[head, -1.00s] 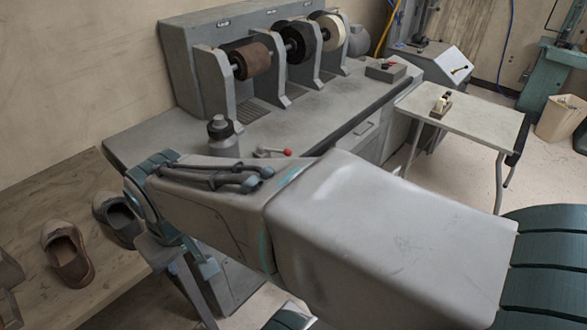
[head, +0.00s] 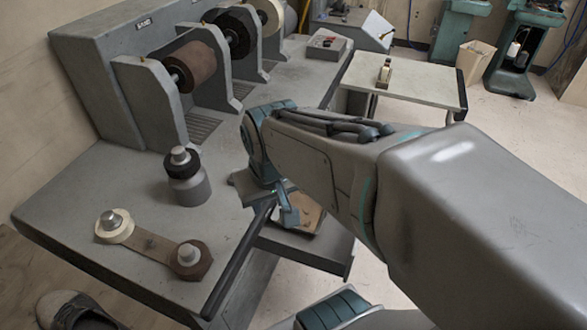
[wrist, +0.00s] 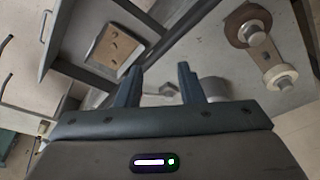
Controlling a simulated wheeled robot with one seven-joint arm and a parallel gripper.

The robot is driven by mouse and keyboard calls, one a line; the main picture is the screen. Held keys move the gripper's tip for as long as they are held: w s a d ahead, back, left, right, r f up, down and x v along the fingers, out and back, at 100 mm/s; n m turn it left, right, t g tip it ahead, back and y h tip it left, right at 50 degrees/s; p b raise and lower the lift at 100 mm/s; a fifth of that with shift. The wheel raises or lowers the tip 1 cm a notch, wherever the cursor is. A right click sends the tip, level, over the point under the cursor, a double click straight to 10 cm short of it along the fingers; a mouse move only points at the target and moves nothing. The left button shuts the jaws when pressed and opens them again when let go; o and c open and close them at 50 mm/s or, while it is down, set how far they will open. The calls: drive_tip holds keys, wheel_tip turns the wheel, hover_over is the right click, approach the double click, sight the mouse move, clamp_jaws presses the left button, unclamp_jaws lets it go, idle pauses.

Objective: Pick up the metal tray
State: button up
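A shallow tray (head: 311,214) with a pale rim and a brown inside sits on a low shelf or open drawer beside the bench front. It looks like the metal tray. In the wrist view the tray (wrist: 105,49) is at upper left, with small round marks inside. My gripper (wrist: 160,73) is open and empty, its two fingers apart. In the wrist view the tray lies beyond and to the left of the fingers. In the head view my gripper (head: 284,203) is by the bench edge, partly covering the tray, so the gap between them is hard to judge.
The grey bench (head: 105,180) has sanding drums (head: 190,65) at the back. A pale side table (head: 410,80) stands at the back right.

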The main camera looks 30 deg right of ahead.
drive_tip(key=w+d+f+m+t+h+b, duration=0.1)
drive_tip(key=w+d+f+m+b, duration=0.5)
drive_tip(key=d+f+b, duration=0.6)
drive_tip(key=w+d+f+m+t+h+b, duration=0.1)
drive_tip(key=w+d+f+m+b, duration=0.45)
drive_tip(key=d+f, duration=0.9)
drive_tip(key=shift+n, duration=0.95)
drive_tip(key=b+x, duration=0.2)
drive_tip(key=x, duration=0.2)
drive_tip(key=w+b+x, duration=0.1)
drive_tip(key=b+x, duration=0.1)
drive_tip(key=x, duration=0.3)
drive_tip(key=d+r+b+x, duration=0.1)
drive_tip(key=b+x, duration=0.1)
drive_tip(key=x, duration=0.2)
drive_tip(key=shift+w+d+f, duration=0.15)
drive_tip(key=shift+w, duration=0.15)
clamp_jaws()
